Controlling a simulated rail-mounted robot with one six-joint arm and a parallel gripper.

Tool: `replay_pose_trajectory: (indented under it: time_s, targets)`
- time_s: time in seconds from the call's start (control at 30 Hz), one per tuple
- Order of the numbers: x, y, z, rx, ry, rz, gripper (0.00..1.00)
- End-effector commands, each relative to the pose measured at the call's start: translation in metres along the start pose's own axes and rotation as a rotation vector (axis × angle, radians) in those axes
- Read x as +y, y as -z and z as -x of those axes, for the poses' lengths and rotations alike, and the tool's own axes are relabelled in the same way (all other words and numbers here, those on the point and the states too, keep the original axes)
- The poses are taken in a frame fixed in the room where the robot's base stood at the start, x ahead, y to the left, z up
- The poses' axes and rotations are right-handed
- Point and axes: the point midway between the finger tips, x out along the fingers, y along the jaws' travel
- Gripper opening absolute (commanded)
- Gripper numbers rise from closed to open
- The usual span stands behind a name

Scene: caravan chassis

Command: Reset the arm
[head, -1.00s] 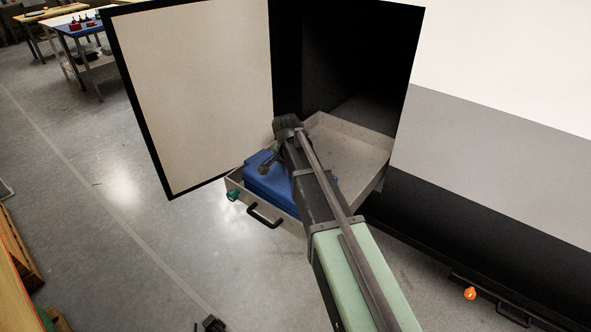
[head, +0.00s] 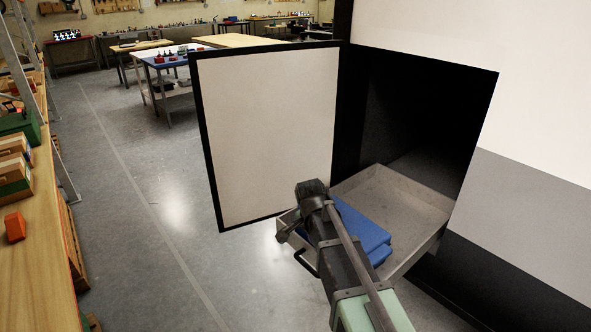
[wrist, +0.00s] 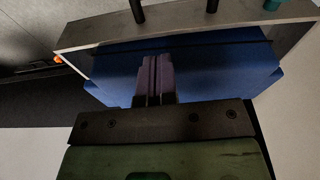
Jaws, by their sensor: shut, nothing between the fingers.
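My gripper (wrist: 157,78) is shut and empty in the wrist view. Its fingers point at a blue case-like object (wrist: 205,65) lying in an open drawer. I cannot tell the gap between them. In the head view my arm reaches over the drawer (head: 425,195), and its dark wrist end is over the drawer's left side. The fingers are not clear there. The blue object (head: 362,228) shows just right of the arm.
An open door panel (head: 268,135) stands left of the drawer, close to my wrist. The dark compartment (head: 425,120) is behind it. The drawer handle (head: 304,263) is beside my arm. A wooden workbench (head: 45,240) runs along the left. The floor between is clear.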

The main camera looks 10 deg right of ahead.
Motion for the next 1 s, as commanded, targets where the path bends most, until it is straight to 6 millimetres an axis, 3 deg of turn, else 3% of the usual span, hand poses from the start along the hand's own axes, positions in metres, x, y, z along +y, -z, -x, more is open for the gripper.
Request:
replay_pose_trajectory:
  time_s: [0.07,0.13,0.3,0.4,0.47,1.0]
  targets:
    - [0.003,-0.003,0.0,-0.011,-0.002,0.141,0.0]
    - [0.022,-0.017,0.001,-0.037,0.003,0.363,0.0]
    - [0.118,-0.062,-0.004,-0.123,0.062,0.907,0.0]
    - [0.155,-0.074,-0.007,-0.146,0.088,0.973,0.0]
    - [0.163,-0.073,-0.009,-0.148,0.089,0.955,0.0]
    - [0.16,-0.067,-0.009,-0.146,0.087,0.944,0.0]
